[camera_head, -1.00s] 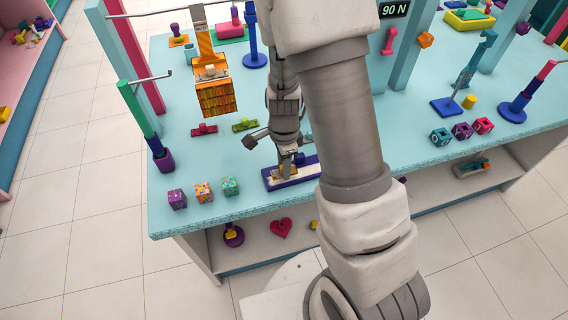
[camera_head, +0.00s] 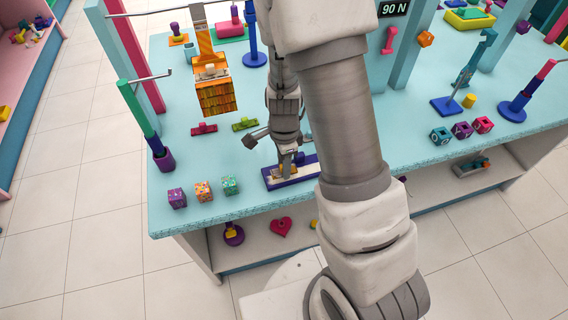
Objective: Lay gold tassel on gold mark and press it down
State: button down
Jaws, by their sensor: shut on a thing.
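My gripper (camera_head: 287,173) points down at the front of the turquoise table, at the left part of a navy board (camera_head: 275,187) with a cream strip. It is shut on a small gold piece, likely the gold tassel (camera_head: 289,168), mostly hidden between the fingers. The piece is at or just above the cream strip; I cannot tell whether it touches. The gold mark cannot be made out under the gripper. My arm hides the right end of the board.
Three patterned cubes (camera_head: 203,192) stand left of the board at the table's front edge. Red (camera_head: 204,129) and green (camera_head: 245,124) pieces lie behind. An orange striped box (camera_head: 216,97) hangs at the back left. A post with a rod (camera_head: 148,118) stands at the left.

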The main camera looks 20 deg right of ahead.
jog(key=shift+f+b, duration=0.8)
jog(key=shift+f, duration=0.35)
jog(key=shift+c, duration=2.4)
grip_release()
jog(key=shift+r, duration=0.15)
notch_tip(320, 180, up, 8)
jog(key=p, duration=0.7)
